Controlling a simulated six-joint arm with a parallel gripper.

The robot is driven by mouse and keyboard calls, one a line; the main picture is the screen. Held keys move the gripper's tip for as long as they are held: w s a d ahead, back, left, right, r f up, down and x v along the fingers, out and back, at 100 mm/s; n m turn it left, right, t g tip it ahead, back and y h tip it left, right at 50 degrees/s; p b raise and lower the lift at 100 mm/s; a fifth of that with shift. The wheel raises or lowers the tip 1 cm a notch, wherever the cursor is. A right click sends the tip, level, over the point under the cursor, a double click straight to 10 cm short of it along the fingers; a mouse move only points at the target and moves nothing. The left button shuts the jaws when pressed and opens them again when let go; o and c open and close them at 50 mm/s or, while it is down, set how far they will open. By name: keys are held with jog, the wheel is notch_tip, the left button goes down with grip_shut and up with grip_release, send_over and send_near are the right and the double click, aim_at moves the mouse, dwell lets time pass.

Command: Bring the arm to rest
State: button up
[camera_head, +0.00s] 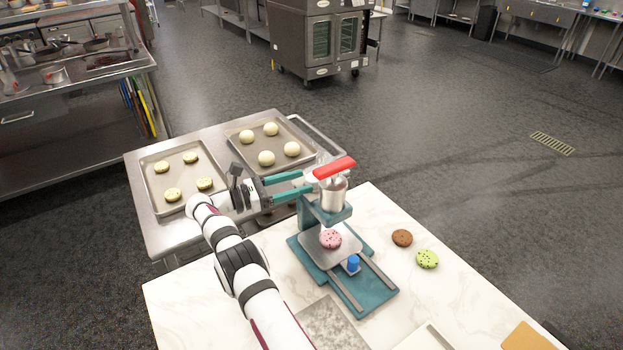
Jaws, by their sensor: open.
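My arm reaches up from the bottom of the head view. My gripper (309,181) is open, with its two teal fingers apart and pointing right. The fingertips are close beside the upper part of a teal press (372,297), near its metal cylinder (334,195) and red handle (334,167). I cannot tell whether they touch it. A pink cookie (330,239) lies on the press's metal plate below the cylinder.
A brown cookie (402,238) and a green cookie (427,259) lie on the white marble counter (450,300). A steel table behind bears a left tray (160,160) and a right tray (270,123) with dough pieces. A blue knob (353,263) is on the press.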

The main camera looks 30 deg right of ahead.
jog(key=a, duration=0.2)
jog(key=shift+w+a, duration=0.2)
jog(key=shift+a, duration=0.2)
jog(key=s+a+r+m+y, duration=0.4)
jog(key=s+r+m+y, duration=0.1)
jog(key=s, duration=0.4)
jog(key=s+a+r+m+y, duration=0.3)
jog(key=s+r+m+y, duration=0.25)
jog(key=s, duration=0.35)
jog(key=s+a+f+m+t+y, duration=0.1)
jog(key=s+a+m+y, duration=0.3)
jog(key=s+a, duration=0.4)
jog(key=s+a+f+m+t+y, duration=0.2)
jog(key=s+a+f+m+y, duration=0.2)
jog(key=s, duration=1)
jog(key=a+m+y, duration=0.1)
jog(key=a+m, duration=0.2)
jog(key=a, duration=0.1)
jog(key=shift+f, duration=0.15)
